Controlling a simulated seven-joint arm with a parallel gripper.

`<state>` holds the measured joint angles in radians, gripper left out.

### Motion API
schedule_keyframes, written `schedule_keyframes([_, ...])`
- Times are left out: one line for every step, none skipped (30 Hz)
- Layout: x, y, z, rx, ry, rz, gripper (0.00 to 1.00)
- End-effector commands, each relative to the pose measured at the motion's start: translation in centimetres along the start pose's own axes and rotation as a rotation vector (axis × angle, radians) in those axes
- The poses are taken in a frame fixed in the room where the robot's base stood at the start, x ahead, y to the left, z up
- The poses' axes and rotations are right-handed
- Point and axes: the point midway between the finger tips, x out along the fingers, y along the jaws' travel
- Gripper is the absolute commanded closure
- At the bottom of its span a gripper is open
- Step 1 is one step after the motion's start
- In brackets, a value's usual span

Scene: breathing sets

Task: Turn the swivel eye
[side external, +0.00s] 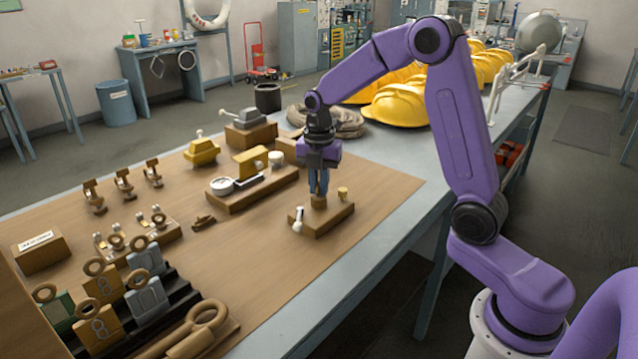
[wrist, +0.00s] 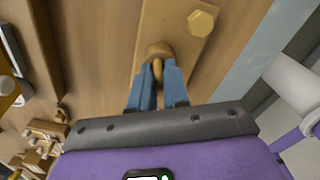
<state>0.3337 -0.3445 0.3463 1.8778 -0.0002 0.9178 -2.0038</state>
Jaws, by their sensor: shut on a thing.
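The swivel eye (wrist: 160,50) is a brass-brown ring on a round boss, set on a wooden block (side external: 337,219) near the right of the wooden work mat. In the side view the boss (side external: 319,202) shows just under my fingers. My gripper (side external: 319,188) points straight down from above the block. In the wrist view the blue fingers of my gripper (wrist: 158,75) are shut on the ring, one on each side of it. Part of the ring is hidden between the fingers.
The same block carries a yellow hex piece (side external: 343,193) and a small white-tipped lever (side external: 297,220). A board with a gauge (side external: 222,185) stands to the left. Yellow helmets (side external: 395,105) and coiled rope (side external: 340,122) lie behind. The mat in front of the block is clear.

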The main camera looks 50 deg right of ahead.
Motion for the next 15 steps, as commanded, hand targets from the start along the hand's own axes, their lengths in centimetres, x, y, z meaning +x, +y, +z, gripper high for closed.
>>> schedule_keyframes([-0.23, 0.18, 0.02, -0.046, -0.002, 0.007, 1.00])
schedule_keyframes([-0.23, 0.17, 0.02, -0.075, -0.003, 0.007, 1.00])
schedule_keyframes([-0.23, 0.17, 0.02, -0.113, -0.003, 0.007, 1.00])
schedule_keyframes([-0.23, 0.17, 0.02, -0.141, -0.003, 0.007, 1.00])
schedule_keyframes([-0.23, 0.17, 0.03, -0.170, -0.003, 0.007, 1.00])
schedule_keyframes([-0.23, 0.17, 0.03, -0.207, -0.003, 0.007, 1.00])
schedule_keyframes([-0.24, 0.17, 0.02, -0.236, -0.003, 0.007, 1.00])
schedule_keyframes([-0.24, 0.18, 0.01, -0.265, -0.003, 0.007, 1.00])
schedule_keyframes([-0.24, 0.18, 0.00, -0.303, -0.003, 0.007, 1.00])
schedule_keyframes([-0.24, 0.19, -0.01, -0.332, -0.003, 0.007, 1.00])
schedule_keyframes([-0.24, 0.18, 0.00, -0.360, -0.003, 0.007, 1.00])
schedule_keyframes([-0.25, 0.17, 0.03, -0.398, -0.004, 0.007, 1.00])
schedule_keyframes([-0.25, 0.17, 0.04, -0.426, -0.004, 0.007, 1.00])
schedule_keyframes([-0.25, 0.17, 0.04, -0.454, -0.004, 0.007, 1.00])
schedule_keyframes([-0.25, 0.18, 0.02, -0.493, -0.004, 0.007, 1.00])
